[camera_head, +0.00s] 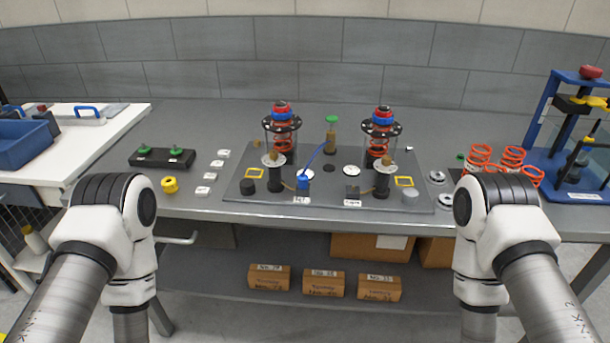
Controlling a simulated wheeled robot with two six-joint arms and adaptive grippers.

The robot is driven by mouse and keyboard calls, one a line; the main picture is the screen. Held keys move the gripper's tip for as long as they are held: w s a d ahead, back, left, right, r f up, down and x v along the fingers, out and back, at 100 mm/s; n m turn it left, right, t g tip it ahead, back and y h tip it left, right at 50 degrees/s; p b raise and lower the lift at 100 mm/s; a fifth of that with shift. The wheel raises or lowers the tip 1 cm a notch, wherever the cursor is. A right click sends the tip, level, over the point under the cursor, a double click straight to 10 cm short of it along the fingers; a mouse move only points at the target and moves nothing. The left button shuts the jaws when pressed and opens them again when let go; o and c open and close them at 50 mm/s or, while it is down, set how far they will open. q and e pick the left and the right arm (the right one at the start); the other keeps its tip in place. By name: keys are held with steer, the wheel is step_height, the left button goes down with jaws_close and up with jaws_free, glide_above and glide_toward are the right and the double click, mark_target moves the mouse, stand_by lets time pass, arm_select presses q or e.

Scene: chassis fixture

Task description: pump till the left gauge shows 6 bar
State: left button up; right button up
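A dark grey fixture plate (330,208) lies on the bench and carries two spring units. The left spring unit (281,135) and the right spring unit (380,135) each have an orange-red coil and a red and blue top. A small round pale dial (273,160) sits by the left unit and a similar dial (387,166) by the right; their readings are too small to tell. A blue block (303,182) with a slanted blue lever (316,160) stands between them, left of centre. Both my arms show at the picture's lower sides, but neither gripper is in view.
A black tray with green knobs (162,158), a yellow ring part (170,185) and white blocks (209,177) lie left of the plate. Loose orange springs (497,160) and a blue press (570,140) stand right. Labelled boxes (323,283) sit on the shelf below.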

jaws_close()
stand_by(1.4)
